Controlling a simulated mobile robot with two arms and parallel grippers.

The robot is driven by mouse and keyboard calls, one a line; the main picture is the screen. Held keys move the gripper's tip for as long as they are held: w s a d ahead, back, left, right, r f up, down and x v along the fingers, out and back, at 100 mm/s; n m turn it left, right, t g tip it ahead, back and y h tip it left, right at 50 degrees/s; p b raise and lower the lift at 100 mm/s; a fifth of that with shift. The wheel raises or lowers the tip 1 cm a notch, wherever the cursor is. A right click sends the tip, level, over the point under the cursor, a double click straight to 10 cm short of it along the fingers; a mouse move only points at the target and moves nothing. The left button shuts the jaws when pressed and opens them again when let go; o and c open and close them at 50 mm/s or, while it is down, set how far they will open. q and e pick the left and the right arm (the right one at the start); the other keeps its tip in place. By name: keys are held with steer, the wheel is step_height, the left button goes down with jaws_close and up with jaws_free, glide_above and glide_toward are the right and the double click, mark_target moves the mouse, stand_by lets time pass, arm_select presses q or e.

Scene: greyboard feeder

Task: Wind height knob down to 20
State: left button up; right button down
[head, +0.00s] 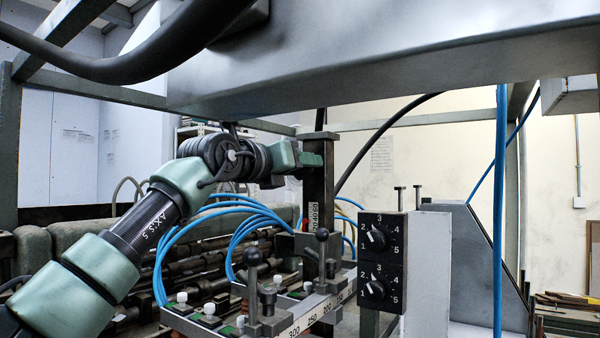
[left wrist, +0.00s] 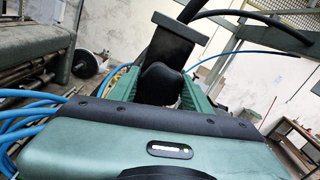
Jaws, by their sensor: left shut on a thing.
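My left gripper (head: 308,159) reaches from the left to the upper part of a dark upright post (head: 319,185). In the left wrist view, the green fingers of my left gripper (left wrist: 162,95) are shut around a black rounded knob (left wrist: 163,80), with the top of the post (left wrist: 172,42) just behind it. The knob is hidden by the gripper in the head view. A white height scale (head: 313,216) with small sideways numbers runs down the post below the gripper; I cannot make out a pointer on it. My right gripper is in neither view.
A black panel (head: 381,262) with two numbered dials stands right of the post. Black ball levers (head: 252,257), blue hoses (head: 240,222) and a numbered rail (head: 315,318) lie below my arm. A grey beam (head: 400,70) crosses overhead.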

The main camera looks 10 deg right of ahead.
arm_select(q)
steer(key=n+b, duration=0.1)
steer(key=n, duration=0.4)
steer(key=shift+f+n+b, duration=0.1)
steer(key=shift+n+b, duration=0.2)
steer(key=shift+b, duration=0.1)
steer(key=shift+n+b, duration=0.5)
steer(key=shift+n, duration=1.7)
steer(key=o, duration=1.4)
